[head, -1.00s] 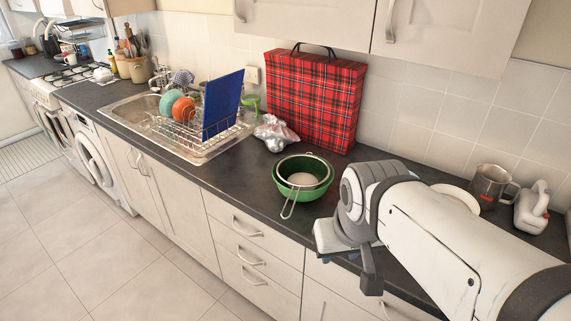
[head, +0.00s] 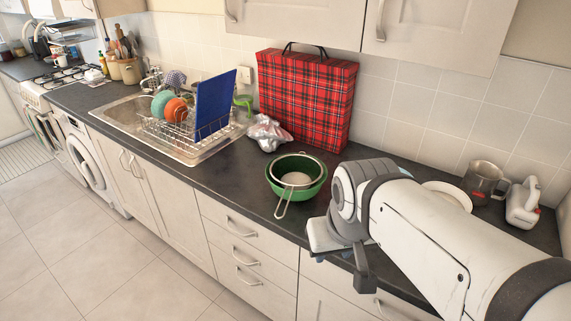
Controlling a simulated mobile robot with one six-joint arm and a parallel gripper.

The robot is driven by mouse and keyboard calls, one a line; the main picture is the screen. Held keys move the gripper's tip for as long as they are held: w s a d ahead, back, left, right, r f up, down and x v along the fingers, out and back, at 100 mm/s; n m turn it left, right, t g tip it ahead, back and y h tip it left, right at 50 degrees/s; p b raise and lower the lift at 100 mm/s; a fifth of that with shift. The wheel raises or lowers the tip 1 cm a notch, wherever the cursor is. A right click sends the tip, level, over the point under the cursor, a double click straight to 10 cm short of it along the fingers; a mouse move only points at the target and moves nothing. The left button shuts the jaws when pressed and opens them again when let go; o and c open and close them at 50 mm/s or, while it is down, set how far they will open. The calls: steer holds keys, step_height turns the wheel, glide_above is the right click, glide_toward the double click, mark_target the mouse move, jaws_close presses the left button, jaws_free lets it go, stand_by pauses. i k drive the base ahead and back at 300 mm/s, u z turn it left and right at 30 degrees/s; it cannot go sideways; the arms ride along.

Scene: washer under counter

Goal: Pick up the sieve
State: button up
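A metal sieve (head: 281,207) with a long wire handle rests inside a green bowl (head: 313,190) on the dark counter. Its handle leans out over the bowl's front rim, toward the counter edge. Something pale and round shows inside the sieve. My gripper (head: 343,262) is at the front edge of the counter, to the right of the bowl and apart from it. My arm comes in from the lower right. The fingers are partly hidden by the wrist, so I cannot tell whether they are open or shut.
A red tartan bag (head: 310,98) stands behind the bowl. A clear plastic bag (head: 267,134) lies to the left, by a dish rack (head: 182,138) at the sink. A white plate (head: 452,192), a metal jug (head: 482,182) and a white bottle (head: 524,203) stand right. Cabinets hang above.

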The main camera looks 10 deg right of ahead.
mark_target(296, 172)
steer(key=z, duration=1.5)
steer(key=k, duration=1.15)
steer(key=u, duration=0.65)
steer(key=i, duration=1)
steer(key=u, duration=0.05)
